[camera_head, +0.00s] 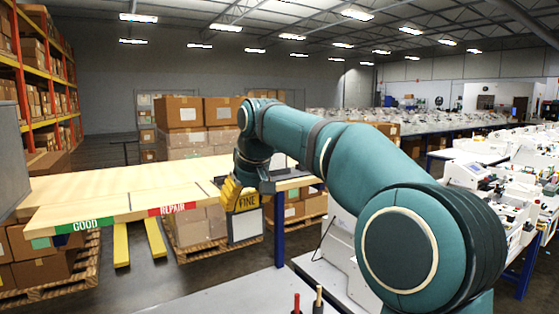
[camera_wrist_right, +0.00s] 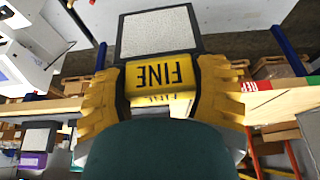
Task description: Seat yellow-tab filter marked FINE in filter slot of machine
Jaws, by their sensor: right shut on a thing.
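The FINE filter is a grey-white framed panel with a yellow tab lettered FINE (camera_head: 247,203). In the head view it hangs upright beside the near right end of the wooden table. My right gripper (camera_head: 232,192) is shut on its yellow tab. In the right wrist view, the yellow fingers of my right gripper (camera_wrist_right: 161,85) clasp both ends of the tab (camera_wrist_right: 160,70), and the panel (camera_wrist_right: 157,32) extends away from them. The filter slot does not show clearly in either view. My left gripper is not in view.
The wooden table (camera_head: 120,185) has a green GOOD label (camera_head: 85,226) and a red REPAIR label (camera_head: 172,209). White machines (camera_head: 487,180) line the right side. A light-grey surface with two upright pens (camera_head: 318,299) is at the bottom. Loaded pallets (camera_head: 208,245) stand below the table.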

